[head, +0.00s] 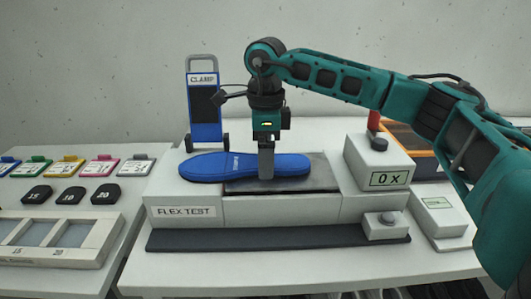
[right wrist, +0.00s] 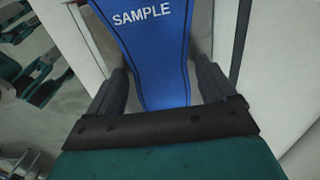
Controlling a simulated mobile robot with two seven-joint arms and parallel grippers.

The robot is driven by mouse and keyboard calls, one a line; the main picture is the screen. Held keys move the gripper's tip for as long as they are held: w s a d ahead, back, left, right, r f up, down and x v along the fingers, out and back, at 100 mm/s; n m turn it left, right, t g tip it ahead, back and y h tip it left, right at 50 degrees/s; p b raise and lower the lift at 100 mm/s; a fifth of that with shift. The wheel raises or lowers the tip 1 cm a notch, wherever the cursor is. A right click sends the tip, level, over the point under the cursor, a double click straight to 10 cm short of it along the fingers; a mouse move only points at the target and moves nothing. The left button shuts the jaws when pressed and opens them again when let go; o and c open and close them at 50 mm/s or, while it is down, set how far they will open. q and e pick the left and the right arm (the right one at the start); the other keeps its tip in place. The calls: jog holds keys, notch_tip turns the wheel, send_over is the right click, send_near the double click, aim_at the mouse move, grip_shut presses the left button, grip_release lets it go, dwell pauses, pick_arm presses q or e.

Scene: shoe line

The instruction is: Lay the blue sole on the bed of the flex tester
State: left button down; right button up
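The blue sole (head: 215,165) lies lengthwise along the top of the flex tester (head: 270,208). Its left end is over the pale left block and its right part over the dark bed (head: 323,178). Whether all of it touches the surface is hard to tell. My right gripper (head: 266,177) points straight down at the sole's middle. In the right wrist view the sole (right wrist: 160,55), marked SAMPLE, passes between the two fingers, with a narrow gap showing on each side. The gripper looks open around it. My left gripper is out of view.
A blue clamp (head: 205,115) stands upright behind the tester. A counter box (head: 380,165) reading 0 X is at the right, with a button box (head: 386,226) in front. Coloured tags, dark pads and a pale tray (head: 55,242) are on the left table.

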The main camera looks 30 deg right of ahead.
jog(key=shift+o, duration=1.3)
pick_arm(q)
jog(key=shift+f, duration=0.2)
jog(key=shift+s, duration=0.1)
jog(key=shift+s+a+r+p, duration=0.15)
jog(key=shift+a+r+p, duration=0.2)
jog(key=shift+p, duration=0.4)
pick_arm(e)
notch_tip(320, 180, up, 13)
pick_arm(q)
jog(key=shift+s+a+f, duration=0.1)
pick_arm(e)
jog(key=shift+f, duration=0.15)
